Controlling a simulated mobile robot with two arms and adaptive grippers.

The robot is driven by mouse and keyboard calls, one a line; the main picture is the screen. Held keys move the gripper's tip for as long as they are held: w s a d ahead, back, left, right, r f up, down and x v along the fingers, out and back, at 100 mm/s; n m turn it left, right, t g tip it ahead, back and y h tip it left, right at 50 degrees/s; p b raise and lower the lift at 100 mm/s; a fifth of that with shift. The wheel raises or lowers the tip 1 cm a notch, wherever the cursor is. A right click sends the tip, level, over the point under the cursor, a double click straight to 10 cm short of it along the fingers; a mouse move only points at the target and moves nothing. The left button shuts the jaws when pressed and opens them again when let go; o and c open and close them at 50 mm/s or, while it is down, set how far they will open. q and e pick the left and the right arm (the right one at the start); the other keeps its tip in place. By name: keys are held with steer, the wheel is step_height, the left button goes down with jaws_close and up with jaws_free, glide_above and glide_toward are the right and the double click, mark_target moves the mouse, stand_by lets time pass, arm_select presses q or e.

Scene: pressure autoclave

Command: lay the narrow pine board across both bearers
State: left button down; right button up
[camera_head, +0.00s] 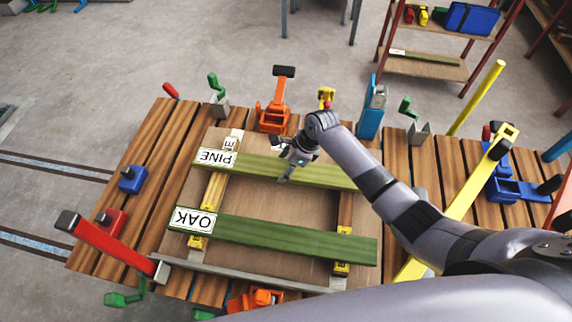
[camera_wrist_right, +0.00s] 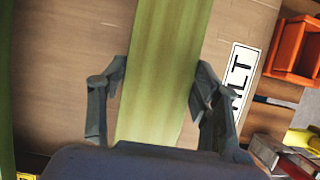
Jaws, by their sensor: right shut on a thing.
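The green-tinted board labelled PINE (camera_head: 250,168) spans from the left bearer (camera_head: 214,190) toward the right bearer (camera_head: 345,212). I cannot tell whether it rests on them or hangs just above. My right gripper (camera_head: 285,178) is shut on this board near its middle. In the right wrist view, the fingers (camera_wrist_right: 160,82) stand at the two long edges of the pine board (camera_wrist_right: 163,45). My right arm covers part of the board's right end. A second green board labelled OAK (camera_head: 275,234) lies across both bearers nearer to me. My left gripper is not in view.
A brown panel (camera_head: 290,205) lies under the bearers on the slatted bench (camera_head: 140,190). A red clamp (camera_head: 110,245) is at the left, an orange clamp (camera_head: 274,108) behind, and a blue one (camera_head: 371,115) to its right. A yellow bar (camera_head: 460,205) crosses the right side.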

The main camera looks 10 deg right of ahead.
steer(key=o, duration=1.6)
steer(key=shift+o, duration=0.2)
steer(key=v, duration=1.2)
steer(key=shift+r, duration=0.15)
